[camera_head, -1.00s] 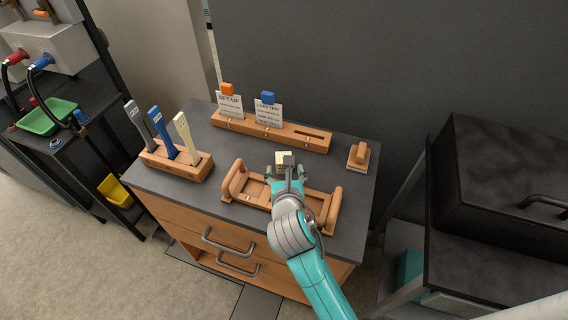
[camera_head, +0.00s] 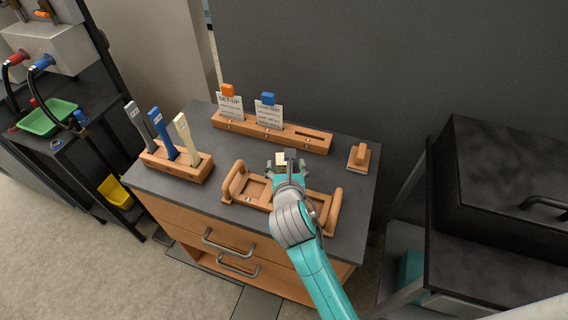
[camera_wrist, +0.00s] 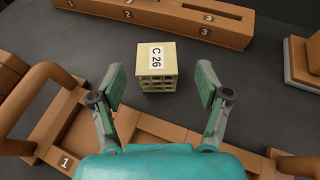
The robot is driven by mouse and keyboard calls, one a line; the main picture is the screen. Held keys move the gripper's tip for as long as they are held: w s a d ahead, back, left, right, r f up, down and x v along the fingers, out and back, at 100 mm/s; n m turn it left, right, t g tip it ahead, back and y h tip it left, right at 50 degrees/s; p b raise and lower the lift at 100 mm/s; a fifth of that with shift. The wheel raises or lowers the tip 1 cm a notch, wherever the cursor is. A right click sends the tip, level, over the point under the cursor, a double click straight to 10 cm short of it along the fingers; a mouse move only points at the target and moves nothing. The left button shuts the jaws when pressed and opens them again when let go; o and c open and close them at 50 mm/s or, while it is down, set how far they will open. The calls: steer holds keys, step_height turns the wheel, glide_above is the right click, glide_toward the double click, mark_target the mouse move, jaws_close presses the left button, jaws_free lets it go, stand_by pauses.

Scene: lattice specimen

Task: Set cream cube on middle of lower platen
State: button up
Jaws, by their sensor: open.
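The cream cube (camera_wrist: 157,68), a lattice block labelled "C 26" on top, sits on the dark cabinet top just behind the wooden tray (camera_head: 251,190). In the head view the cube (camera_head: 281,158) shows partly at the end of my arm. My gripper (camera_wrist: 161,88) is open, with one finger on each side of the cube and a gap on both sides. The cube is slightly beyond or level with the fingertips, and nothing is held. The lower platen does not show clearly in either view.
A wooden card rack (camera_head: 270,132) with two cards stands behind the cube. A block with grey, blue and cream tools (camera_head: 178,160) stands at left. A small wooden stamp-like piece (camera_head: 358,157) is at right. The tray's raised handles flank my arm.

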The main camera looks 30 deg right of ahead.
steer(key=shift+x, duration=3.15)
steer(key=shift+w+a+r, duration=0.1)
steer(key=shift+a, duration=0.1)
steer(key=c, duration=1.2)
step_height(320, 180, up, 10)
steer(key=shift+c, duration=0.2)
